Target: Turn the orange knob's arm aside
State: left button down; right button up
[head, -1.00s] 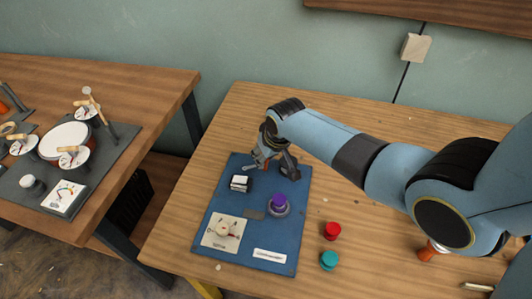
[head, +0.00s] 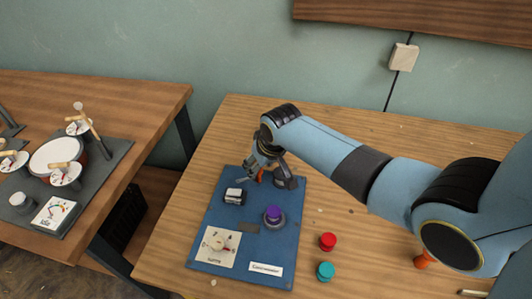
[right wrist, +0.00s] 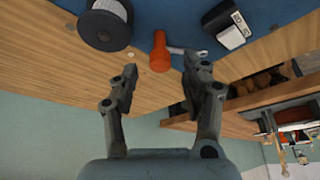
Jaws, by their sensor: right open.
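The orange knob (right wrist: 159,52) stands on the blue board (head: 216,205) near its back edge. Its thin grey arm (right wrist: 188,52) points to the right in the right wrist view, toward the tip of one finger. My right gripper (right wrist: 163,75) is open, with its fingers to either side of the knob and no visible grip on it. In the head view the right gripper (head: 268,176) is over the back of the board and partly hides the knob (head: 261,176). My left gripper is not in view.
A dark round spool-like part (right wrist: 104,24) is beside the knob. Red (head: 327,241) and teal (head: 325,271) knobs lie right of the board.

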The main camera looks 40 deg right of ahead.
jog(key=v, duration=1)
